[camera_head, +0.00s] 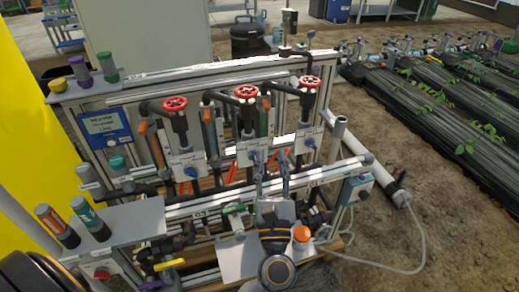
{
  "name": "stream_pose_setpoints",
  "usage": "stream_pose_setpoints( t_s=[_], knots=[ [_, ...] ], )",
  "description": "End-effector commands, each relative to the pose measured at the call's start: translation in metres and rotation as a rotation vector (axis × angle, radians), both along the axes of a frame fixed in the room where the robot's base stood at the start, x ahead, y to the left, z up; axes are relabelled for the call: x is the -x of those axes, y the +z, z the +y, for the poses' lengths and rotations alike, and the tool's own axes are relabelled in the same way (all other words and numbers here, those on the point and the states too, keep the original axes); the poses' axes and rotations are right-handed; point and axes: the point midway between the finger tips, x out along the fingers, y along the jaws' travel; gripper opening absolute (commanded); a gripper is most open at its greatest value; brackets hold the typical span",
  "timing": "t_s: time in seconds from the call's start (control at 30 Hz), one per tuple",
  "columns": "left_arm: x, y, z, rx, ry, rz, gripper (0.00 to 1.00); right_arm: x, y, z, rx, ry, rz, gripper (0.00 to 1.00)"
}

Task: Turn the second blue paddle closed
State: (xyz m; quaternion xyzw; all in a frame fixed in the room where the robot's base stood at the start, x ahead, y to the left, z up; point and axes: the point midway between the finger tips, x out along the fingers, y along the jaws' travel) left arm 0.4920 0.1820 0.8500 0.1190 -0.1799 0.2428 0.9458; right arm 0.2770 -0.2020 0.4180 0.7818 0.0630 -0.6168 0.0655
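A row of three small blue paddles sits on white plates on the skid, under red handwheels. The second blue paddle (252,155) is on the middle plate. The first blue paddle (187,172) is to its left and the third (311,143) to its right.
Red handwheels (246,92) stand above the plates. A grey-blue box (356,188) is at the right. Bottles stand on the left shelves (130,222).

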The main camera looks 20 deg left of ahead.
Motion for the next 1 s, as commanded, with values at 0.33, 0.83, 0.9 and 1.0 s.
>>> stream_pose_setpoints(
  t_s=[0.33, 0.83, 0.9, 1.0],
  knots=[
    [-0.012, 0.007, -0.008, -0.191, -0.024, 0.069, 0.33, 0.000, 0.016, 0.000, 0.000, 0.000, 0.000, 0.69],
    [-0.006, -0.016, 0.007, -0.364, -0.029, 0.168, 0.00, 0.017, -0.020, -0.002, 0.004, 0.004, 0.032, 0.69],
    [-0.001, -0.030, 0.017, -0.466, -0.034, 0.226, 0.00, 0.030, -0.040, -0.004, 0.005, 0.007, 0.046, 0.69],
    [0.008, -0.049, 0.036, -0.622, -0.043, 0.307, 0.00, 0.054, -0.067, -0.008, 0.008, 0.012, 0.065, 0.69]
  ],
)
